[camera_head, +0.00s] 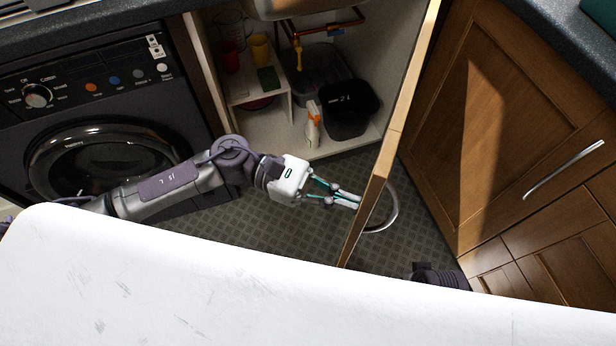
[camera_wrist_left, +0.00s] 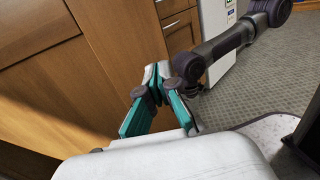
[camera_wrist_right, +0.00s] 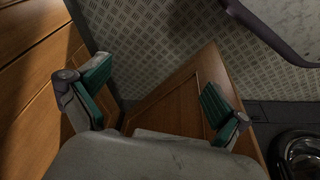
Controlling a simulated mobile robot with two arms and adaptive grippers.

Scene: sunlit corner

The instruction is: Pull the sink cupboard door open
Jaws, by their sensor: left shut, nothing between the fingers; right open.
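The sink cupboard door (camera_head: 382,160) stands wide open and shows nearly edge-on in the head view. Its curved metal handle (camera_head: 391,215) is on the right, outer side. My left gripper (camera_head: 356,201) is shut and empty, with its fingertips at the inner side of the door near its free edge; I cannot tell whether they touch it. In the left wrist view its fingers (camera_wrist_left: 157,75) are together. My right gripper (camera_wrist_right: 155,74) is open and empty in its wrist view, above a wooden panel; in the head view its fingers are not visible.
The open cupboard holds a dark bin (camera_head: 347,112), a small shelf (camera_head: 243,95) with cups and pipes. A washing machine (camera_head: 100,110) stands left. A wooden cabinet (camera_head: 490,120) with a bar handle (camera_head: 563,171) stands right. Patterned floor (camera_head: 270,232) is clear below.

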